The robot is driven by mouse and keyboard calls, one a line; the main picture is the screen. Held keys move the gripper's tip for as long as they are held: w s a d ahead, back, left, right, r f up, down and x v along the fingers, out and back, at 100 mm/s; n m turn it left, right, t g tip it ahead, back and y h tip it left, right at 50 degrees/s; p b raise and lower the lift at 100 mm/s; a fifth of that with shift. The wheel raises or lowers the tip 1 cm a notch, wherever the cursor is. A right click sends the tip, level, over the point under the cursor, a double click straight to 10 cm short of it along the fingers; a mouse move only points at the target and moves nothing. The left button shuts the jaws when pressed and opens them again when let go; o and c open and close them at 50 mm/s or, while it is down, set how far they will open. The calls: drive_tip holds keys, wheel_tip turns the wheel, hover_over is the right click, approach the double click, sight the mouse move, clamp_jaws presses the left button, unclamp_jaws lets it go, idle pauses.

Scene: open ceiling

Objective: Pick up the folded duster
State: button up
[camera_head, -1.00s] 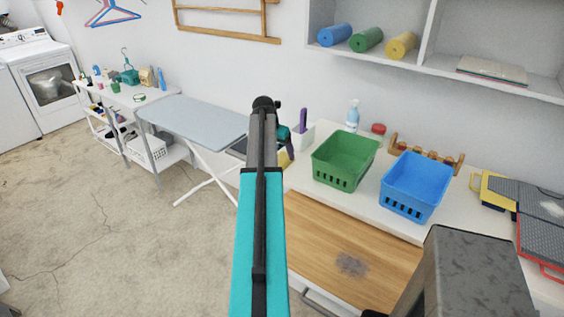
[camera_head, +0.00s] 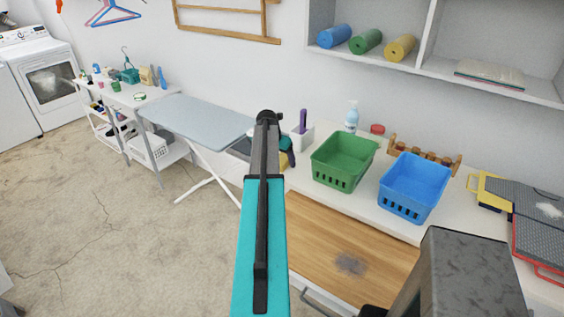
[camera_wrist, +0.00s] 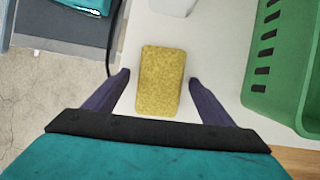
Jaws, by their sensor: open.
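The folded duster, a yellow textured block (camera_wrist: 161,82), lies on the white counter in the wrist view. My gripper (camera_wrist: 160,79) is open, with one dark finger on each side of the duster and a gap visible on both sides. The duster's near end lies close to the gripper's dark crossbar. In the head view a bit of the yellow duster (camera_head: 284,160) shows beside my gripper (camera_head: 287,145), and the rest is hidden behind my arm.
A green basket (camera_head: 342,162) stands just right of the duster, and a blue basket (camera_head: 415,187) farther right. A white holder (camera_head: 299,136) stands behind. An ironing board (camera_head: 197,122) is to the left. A wooden board (camera_head: 345,240) lies in front.

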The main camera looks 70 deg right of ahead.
sight(284, 158)
idle(0.3)
drive_tip(key=c, duration=1.2)
drive_tip(key=shift+o, duration=0.2)
drive_tip(key=shift+r, duration=0.15)
drive_tip(key=shift+r+b, duration=0.9)
drive_tip(key=shift+r, duration=0.5)
drive_tip(key=shift+s+a+r, duration=0.2)
drive_tip(key=s+a+r+b, duration=0.1)
drive_tip(key=s+a+b, duration=0.3)
drive_tip(key=s+a, duration=0.5)
drive_tip(key=a, duration=0.3)
drive_tip(key=shift+s+a+r+b, duration=0.15)
drive_tip(key=shift+a+r+b, duration=0.1)
drive_tip(key=shift+b, duration=0.05)
